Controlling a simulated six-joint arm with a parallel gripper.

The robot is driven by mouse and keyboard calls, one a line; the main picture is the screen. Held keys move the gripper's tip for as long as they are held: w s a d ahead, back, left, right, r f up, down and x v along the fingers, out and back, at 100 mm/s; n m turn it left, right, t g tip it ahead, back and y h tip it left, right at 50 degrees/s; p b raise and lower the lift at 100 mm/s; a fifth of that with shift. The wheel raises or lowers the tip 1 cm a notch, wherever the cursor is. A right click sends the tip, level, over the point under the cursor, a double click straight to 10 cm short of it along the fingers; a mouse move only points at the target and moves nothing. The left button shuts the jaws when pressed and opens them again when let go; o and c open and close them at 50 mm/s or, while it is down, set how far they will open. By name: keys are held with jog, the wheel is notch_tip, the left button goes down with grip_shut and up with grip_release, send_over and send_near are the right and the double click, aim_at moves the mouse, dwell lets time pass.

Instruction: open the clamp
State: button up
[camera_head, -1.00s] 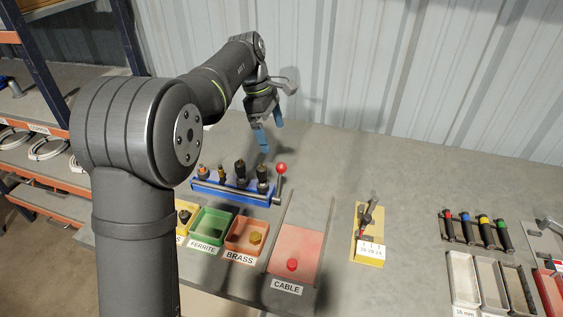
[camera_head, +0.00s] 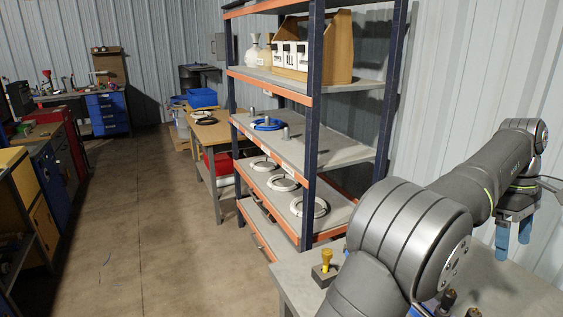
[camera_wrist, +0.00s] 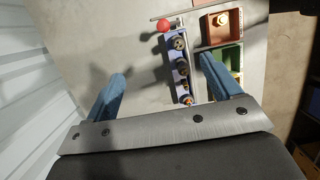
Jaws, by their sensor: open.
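A blue fixture with a red-knobbed lever, which I take for the clamp, shows in the wrist view (camera_wrist: 170,56). Its red knob (camera_wrist: 163,25) is at the top end, and several dark, round-topped pieces stand along it. In the head view only a small blue part (camera_head: 428,307) shows at the bottom edge, behind my arm. My gripper (camera_head: 513,241) hangs above the bench, fingers pointing down. Its blue fingers are apart and empty in the wrist view (camera_wrist: 162,70). The fixture appears between and beyond them, nearer the right finger. I see no contact.
In the wrist view, an orange bin (camera_wrist: 208,28) and a green bin (camera_wrist: 231,65) lie right of the fixture. In the head view, a tall shelf rack (camera_head: 313,125) with cable coils stands left of my arm. A yellow-topped item (camera_head: 326,268) stands on the bench corner. The corrugated wall is close behind.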

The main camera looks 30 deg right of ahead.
jog(key=s+f+t, duration=0.1)
jog(key=f, duration=0.2)
jog(key=s+d+f+t, duration=0.1)
jog(key=s+f, duration=0.1)
jog(key=f, duration=0.2)
jog(key=s+d+f+t, duration=0.1)
jog(key=s+f, duration=0.1)
jog(key=f, duration=0.2)
jog(key=shift+s+d+f, duration=0.15)
jog(key=shift+s+f, duration=0.05)
jog(key=shift+f, duration=0.05)
grip_shut()
jog(key=shift+f, duration=3.7)
jog(key=a, duration=0.3)
jog(key=a+r, duration=0.1)
jog(key=a, duration=0.2)
jog(key=shift+r, duration=0.2)
jog(key=shift+a+f, duration=0.15)
jog(key=shift+a, duration=1.05)
jog(key=shift+a+f, duration=0.25)
jog(key=shift+a, duration=0.35)
jog(key=shift+a+f, duration=0.2)
jog(key=shift+a, duration=0.4)
jog(key=shift+f, duration=0.1)
